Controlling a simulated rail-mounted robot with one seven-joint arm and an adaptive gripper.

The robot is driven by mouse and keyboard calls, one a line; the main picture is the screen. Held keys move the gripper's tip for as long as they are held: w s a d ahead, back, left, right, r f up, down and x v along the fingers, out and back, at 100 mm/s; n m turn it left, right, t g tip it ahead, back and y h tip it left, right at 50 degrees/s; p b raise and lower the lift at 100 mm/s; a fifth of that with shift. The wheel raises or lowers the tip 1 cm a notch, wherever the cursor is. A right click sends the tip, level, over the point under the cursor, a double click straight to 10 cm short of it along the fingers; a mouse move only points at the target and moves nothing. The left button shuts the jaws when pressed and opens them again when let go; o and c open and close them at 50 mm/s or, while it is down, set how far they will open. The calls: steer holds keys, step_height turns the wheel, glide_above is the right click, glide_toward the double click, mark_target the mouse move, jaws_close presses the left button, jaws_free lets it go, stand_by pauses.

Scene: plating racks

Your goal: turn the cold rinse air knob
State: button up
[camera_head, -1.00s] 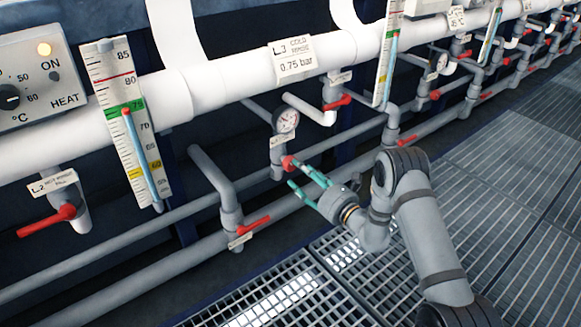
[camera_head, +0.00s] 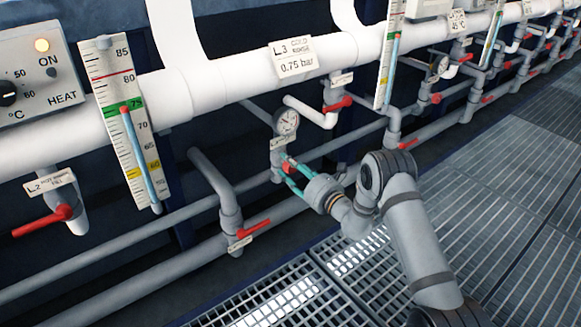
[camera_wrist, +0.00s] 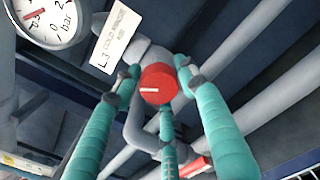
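The cold rinse air knob (camera_wrist: 158,84) is a small red round knob with a white line on its face, under a pressure gauge. It also shows in the head view (camera_head: 287,168), partly hidden by my fingers. A tag reading L3 COLD RINSE (camera_wrist: 118,36) sits beside it. My gripper (camera_wrist: 160,92) has teal fingers spread around the knob, one on each side and one below. The side fingertips are close to the knob's rim; a narrow gap seems to show on the right. I cannot tell whether they touch it.
The pressure gauge (camera_wrist: 48,18) is just above the knob. A white pipe with a 0.75 bar sign (camera_head: 296,58) runs above. Red-handled valves (camera_head: 252,228) stand on grey pipes nearby. The grated floor (camera_head: 480,220) to the right is clear.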

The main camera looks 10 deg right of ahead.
steer(key=c, duration=0.6)
steer(key=shift+c, duration=0.7)
steer(key=shift+s+r+m+p, duration=0.1)
steer(key=shift+m+p, duration=0.6)
steer(key=shift+p, duration=0.4)
steer(key=shift+f+m+p, duration=0.2)
steer(key=shift+m+p, duration=0.2)
steer(key=shift+m, duration=0.3)
steer(key=o, duration=1.1)
